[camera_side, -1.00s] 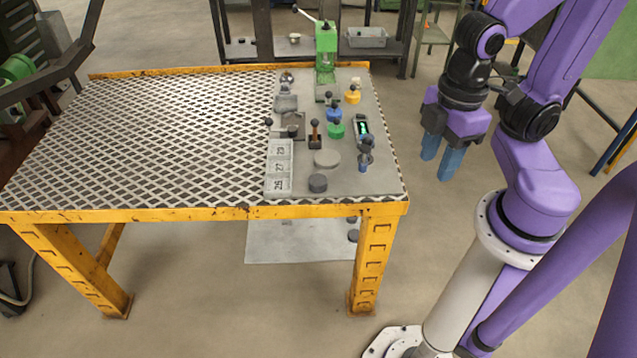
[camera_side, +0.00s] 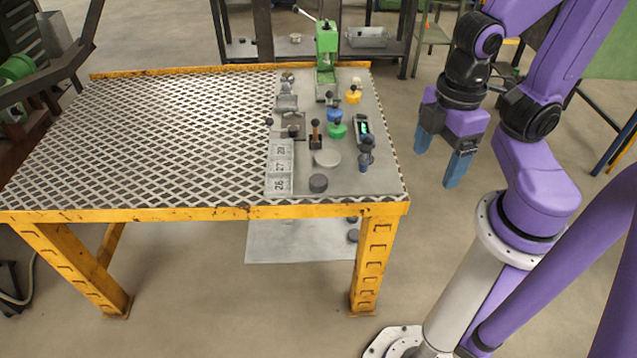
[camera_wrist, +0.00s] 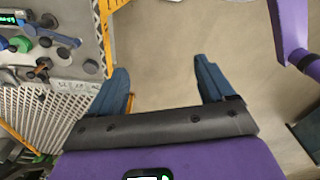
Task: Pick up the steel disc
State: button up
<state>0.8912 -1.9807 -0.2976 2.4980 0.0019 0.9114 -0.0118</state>
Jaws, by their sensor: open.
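A pale grey flat disc (camera_side: 327,158), which looks like the steel disc, lies on the grey mat near the table's front right corner. A darker, thicker grey disc (camera_side: 318,183) lies just in front of it, nearer the edge. In the wrist view the dark disc (camera_wrist: 91,66) shows at the left, by the table edge. My gripper (camera_side: 442,154) hangs to the right of the table, off its edge and well apart from both discs.
A dark lever tool (camera_side: 315,136), coloured knobs and a green press (camera_side: 326,55) stand behind. The left grating (camera_side: 170,135) is bare.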

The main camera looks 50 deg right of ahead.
jog(key=w+a+f, duration=0.1)
jog(key=w+a, duration=0.2)
jog(key=w, duration=0.6)
jog(key=n, duration=0.3)
send_over(318, 180)
notch_tip(318, 180, down, 8)
jog(key=f, duration=1.1)
jog(key=shift+s+d+f, duration=0.15)
jog(key=shift+d+f, duration=0.05)
jog(key=shift+d, duration=0.05)
jog(key=shift+a+f, duration=0.15)
jog(key=shift+f, duration=2.75)
jog(key=c, duration=1.5)
jog(key=shift+r, duration=0.15)
